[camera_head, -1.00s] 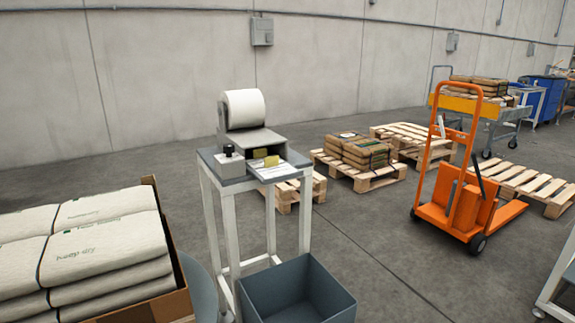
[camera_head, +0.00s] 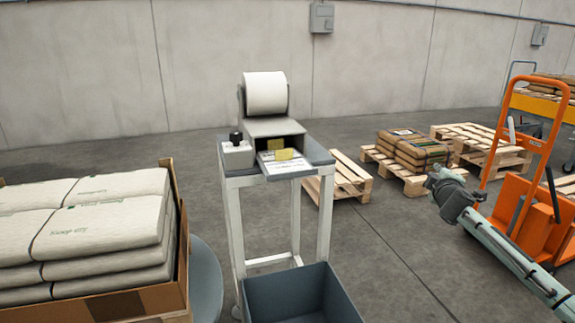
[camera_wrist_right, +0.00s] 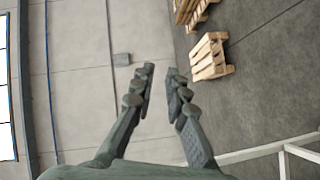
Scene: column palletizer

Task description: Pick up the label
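A white label (camera_head: 284,166) with print and a yellow patch lies on the front tray of a grey label printer (camera_head: 275,127). A white roll (camera_head: 266,92) sits on top of the printer. The printer stands on a white-legged stand (camera_head: 236,218). My right gripper (camera_head: 434,178) is well to the right of the printer, apart from everything. In the right wrist view my right gripper (camera_wrist_right: 160,72) has its fingers apart with nothing between them. The label does not show in that view. My left gripper is not in view.
A black knob on a small box (camera_head: 237,151) stands left of the tray. A dark bin (camera_head: 300,292) is below the stand. A carton of white bags (camera_head: 148,301) is at left. Pallets (camera_head: 343,180) and an orange pallet truck (camera_head: 524,217) are at right. Floor between is clear.

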